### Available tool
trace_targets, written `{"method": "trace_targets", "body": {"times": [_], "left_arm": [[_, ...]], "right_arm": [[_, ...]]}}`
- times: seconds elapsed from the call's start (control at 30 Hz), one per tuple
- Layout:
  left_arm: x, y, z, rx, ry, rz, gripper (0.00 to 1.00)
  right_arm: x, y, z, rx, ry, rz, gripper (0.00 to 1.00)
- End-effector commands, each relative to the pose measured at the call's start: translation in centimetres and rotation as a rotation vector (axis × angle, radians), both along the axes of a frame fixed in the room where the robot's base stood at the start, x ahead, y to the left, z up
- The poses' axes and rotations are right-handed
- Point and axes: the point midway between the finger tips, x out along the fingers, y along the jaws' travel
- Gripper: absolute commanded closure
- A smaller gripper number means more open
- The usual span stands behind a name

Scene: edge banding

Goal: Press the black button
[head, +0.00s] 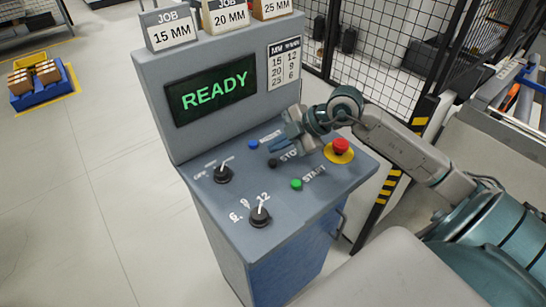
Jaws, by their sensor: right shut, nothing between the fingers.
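The black button (272,163) sits on the sloped top of the grey control console (205,258), beside a partly covered label that reads "STO". My right gripper (274,147) reaches in from the right. It is shut and empty, with its tips just behind the black button in the picture, between it and the blue button (253,144). I cannot tell how high the tips are above the panel; they do not visibly touch the button. My left gripper is not in view.
A green START button (296,184), a red emergency button (340,146) on a yellow base and two black rotary knobs, one (223,174) and another (260,216), share the panel. The screen (212,88) reads READY. A mesh fence (400,50) stands behind.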

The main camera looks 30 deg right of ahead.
Motion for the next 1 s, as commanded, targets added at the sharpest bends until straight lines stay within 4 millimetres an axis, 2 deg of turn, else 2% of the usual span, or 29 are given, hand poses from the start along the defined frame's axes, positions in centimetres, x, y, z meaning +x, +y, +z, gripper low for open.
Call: {"method": "trace_targets", "body": {"times": [0.03,0.3,1.0], "left_arm": [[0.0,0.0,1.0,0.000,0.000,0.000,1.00],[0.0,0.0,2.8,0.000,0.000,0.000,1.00],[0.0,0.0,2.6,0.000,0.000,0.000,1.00]], "right_arm": [[0.0,0.0,1.1,0.000,-0.001,0.001,1.00],[0.0,0.0,3.3,0.000,0.000,0.000,1.00],[0.0,0.0,3.2,0.001,0.000,0.001,1.00]]}}
